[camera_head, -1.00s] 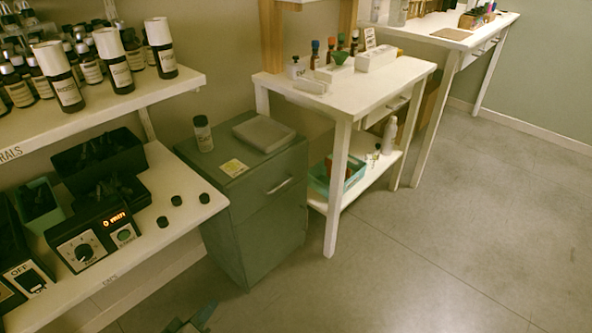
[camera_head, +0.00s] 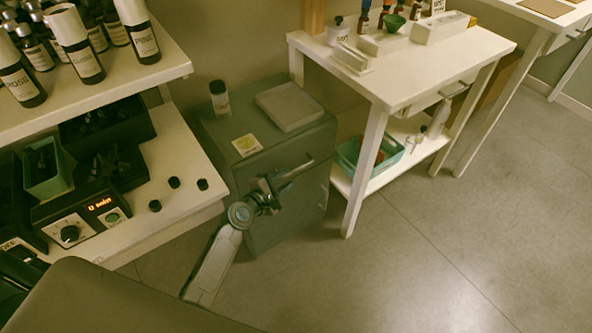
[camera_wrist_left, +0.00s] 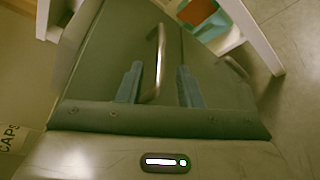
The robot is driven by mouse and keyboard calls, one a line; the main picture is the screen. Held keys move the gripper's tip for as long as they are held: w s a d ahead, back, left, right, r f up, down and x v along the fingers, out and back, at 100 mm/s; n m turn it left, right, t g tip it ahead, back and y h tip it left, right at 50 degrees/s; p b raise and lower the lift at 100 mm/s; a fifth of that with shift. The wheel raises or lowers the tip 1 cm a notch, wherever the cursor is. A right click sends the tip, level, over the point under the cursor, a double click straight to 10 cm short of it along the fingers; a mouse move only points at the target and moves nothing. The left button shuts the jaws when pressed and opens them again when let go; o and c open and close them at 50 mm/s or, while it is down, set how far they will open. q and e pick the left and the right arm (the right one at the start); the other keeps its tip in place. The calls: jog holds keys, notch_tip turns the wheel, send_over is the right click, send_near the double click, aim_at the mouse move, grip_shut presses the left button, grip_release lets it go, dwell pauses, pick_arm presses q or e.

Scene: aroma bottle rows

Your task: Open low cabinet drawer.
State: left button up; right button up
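The low grey-green cabinet (camera_head: 228,132) stands on the floor between the shelf unit and a white table. Its top drawer looks shut. The drawer's metal bar handle (camera_head: 301,166) also shows in the left wrist view (camera_wrist_left: 161,48). My left gripper (camera_head: 279,183) is at the drawer front, close to the handle. In the left wrist view its two blue-grey fingers (camera_wrist_left: 158,84) are apart, one on each side of the handle, with gaps visible. A second handle (camera_wrist_left: 236,67) shows lower on the cabinet front. My right gripper is not in view.
A grey box (camera_head: 289,106), a yellow label (camera_head: 247,145) and a small bottle (camera_head: 220,98) are on the cabinet top. The white table (camera_head: 375,140) stands close on the right. The floor (camera_head: 400,260) in front is clear.

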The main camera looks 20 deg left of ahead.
aim_at(291, 174)
pick_arm(q)
jog(key=x, duration=0.5)
jog(key=shift+w+d+f+b, duration=0.1)
jog(key=shift+w+d+b, duration=0.05)
jog(key=shift+w+b, duration=0.2)
jog(key=shift+s, duration=0.1)
grip_shut()
